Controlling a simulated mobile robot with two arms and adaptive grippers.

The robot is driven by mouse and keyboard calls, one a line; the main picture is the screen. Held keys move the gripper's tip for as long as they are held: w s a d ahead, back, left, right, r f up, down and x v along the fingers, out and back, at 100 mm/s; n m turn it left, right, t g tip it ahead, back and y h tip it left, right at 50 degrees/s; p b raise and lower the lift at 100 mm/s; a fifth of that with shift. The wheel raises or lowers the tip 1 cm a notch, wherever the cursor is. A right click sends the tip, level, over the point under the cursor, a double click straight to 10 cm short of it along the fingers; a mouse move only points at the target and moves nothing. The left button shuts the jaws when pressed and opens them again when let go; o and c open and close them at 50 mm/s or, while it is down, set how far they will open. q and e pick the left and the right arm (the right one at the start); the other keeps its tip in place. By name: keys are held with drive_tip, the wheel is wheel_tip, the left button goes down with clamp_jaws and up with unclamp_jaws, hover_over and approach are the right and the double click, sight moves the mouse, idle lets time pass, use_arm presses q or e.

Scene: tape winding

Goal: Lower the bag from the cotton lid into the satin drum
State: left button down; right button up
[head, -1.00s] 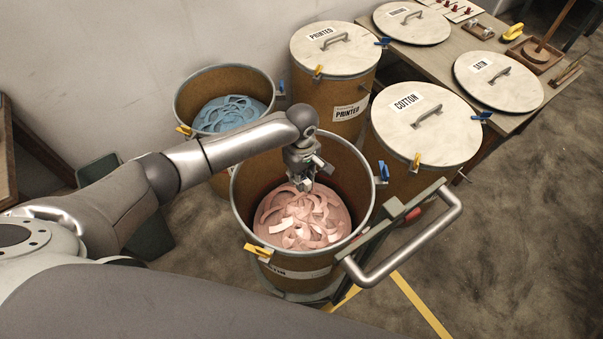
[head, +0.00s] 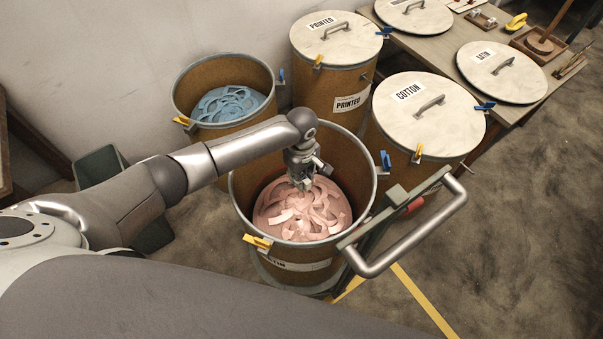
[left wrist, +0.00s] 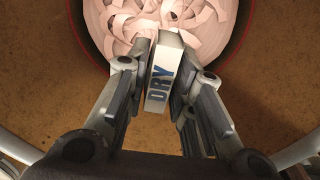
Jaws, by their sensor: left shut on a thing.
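The open drum (head: 290,262) with pink ribbon (head: 302,212) inside stands in the middle of the head view; its label is not legible, and the satin lid (head: 501,72) lies on the table. My left gripper (head: 305,184) hangs inside this drum's mouth, above the ribbon. It is shut on a small white bag (left wrist: 163,75) marked DRY, seen upright between the fingers in the left wrist view, with the pink ribbon (left wrist: 160,25) beyond. I cannot tell whether the bag touches the ribbon. The cotton lid (head: 428,125) lies on a closed drum, with no bag on it. My right gripper is out of view.
A drum with blue ribbon (head: 228,104) stands behind left, and a closed printed drum (head: 345,75) behind. A grey tubular handle (head: 420,235) juts beside the front drum. Clips sit on the rims. A table (head: 430,50) with lids and tools stands at back right.

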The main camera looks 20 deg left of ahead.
use_arm(q)
drive_tip(key=shift+f+b, duration=0.3)
drive_tip(key=shift+f, duration=0.45)
drive_tip(key=shift+f+b, duration=0.3)
drive_tip(key=shift+f, duration=0.35)
wheel_tip(320, 180, down, 9)
drive_tip(key=b, duration=0.5)
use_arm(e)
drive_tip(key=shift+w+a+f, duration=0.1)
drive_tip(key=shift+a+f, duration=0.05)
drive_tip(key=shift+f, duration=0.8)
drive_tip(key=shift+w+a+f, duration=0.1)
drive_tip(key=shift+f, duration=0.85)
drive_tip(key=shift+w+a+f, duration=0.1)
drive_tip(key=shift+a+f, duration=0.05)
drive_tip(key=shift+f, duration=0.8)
use_arm(q)
drive_tip(key=shift+f, duration=0.1)
